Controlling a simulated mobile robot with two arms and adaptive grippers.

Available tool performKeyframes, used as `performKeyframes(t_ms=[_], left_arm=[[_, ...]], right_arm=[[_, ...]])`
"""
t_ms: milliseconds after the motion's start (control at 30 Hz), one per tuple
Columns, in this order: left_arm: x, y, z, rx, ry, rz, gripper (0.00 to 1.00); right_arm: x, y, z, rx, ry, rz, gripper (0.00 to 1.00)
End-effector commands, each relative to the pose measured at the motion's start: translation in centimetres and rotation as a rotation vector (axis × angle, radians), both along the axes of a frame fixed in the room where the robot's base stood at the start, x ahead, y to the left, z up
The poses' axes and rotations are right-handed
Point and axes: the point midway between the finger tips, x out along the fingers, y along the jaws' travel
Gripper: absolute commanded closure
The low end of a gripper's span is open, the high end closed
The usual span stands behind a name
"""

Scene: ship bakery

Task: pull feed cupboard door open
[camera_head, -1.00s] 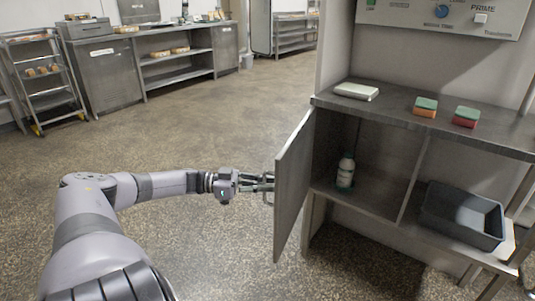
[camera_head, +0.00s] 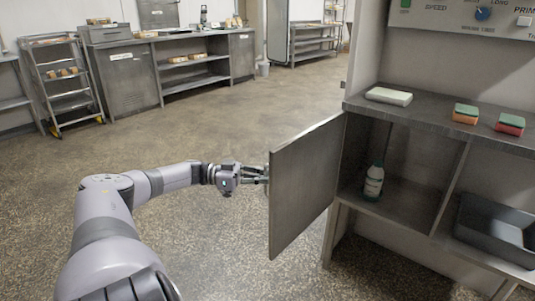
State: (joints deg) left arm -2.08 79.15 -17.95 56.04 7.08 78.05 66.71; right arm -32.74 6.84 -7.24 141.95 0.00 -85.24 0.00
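The feed cupboard door (camera_head: 305,184) is a grey metal panel. It stands well open, hinged at the cupboard's left side and swung out toward the left. My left gripper (camera_head: 262,175) is at the door's free outer edge, with its fingers at the handle side. The handle is hidden behind the fingers and the door edge, so I cannot tell how closely the fingers grip it. Inside the open cupboard (camera_head: 405,200), a white bottle with a green label (camera_head: 374,182) stands upright on the shelf. My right gripper is not in view.
The cupboard top (camera_head: 435,117) holds a white slab (camera_head: 388,96) and two sponges (camera_head: 466,113), (camera_head: 510,124). A dark grey bin (camera_head: 495,232) sits in the right compartment. A rack trolley (camera_head: 64,85) and steel counters (camera_head: 125,75) stand far left. The floor between is clear.

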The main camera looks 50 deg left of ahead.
Motion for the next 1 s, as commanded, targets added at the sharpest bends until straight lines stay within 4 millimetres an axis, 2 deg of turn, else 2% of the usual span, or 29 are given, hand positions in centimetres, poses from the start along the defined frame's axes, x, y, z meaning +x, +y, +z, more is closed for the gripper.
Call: performKeyframes(t_ms=[267,300,600,1000], left_arm=[[-0.07,-0.03,-0.14,-0.001,0.005,-0.002,1.0],[-0.07,-0.03,-0.14,-0.001,0.005,-0.002,0.89],[-0.03,-0.01,-0.06,0.0,0.001,0.0,0.7],[-0.57,0.61,-0.09,0.001,0.003,0.002,0.7]], right_arm=[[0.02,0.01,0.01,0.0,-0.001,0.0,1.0],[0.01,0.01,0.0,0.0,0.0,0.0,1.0],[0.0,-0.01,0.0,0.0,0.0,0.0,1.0],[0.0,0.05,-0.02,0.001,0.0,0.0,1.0]])
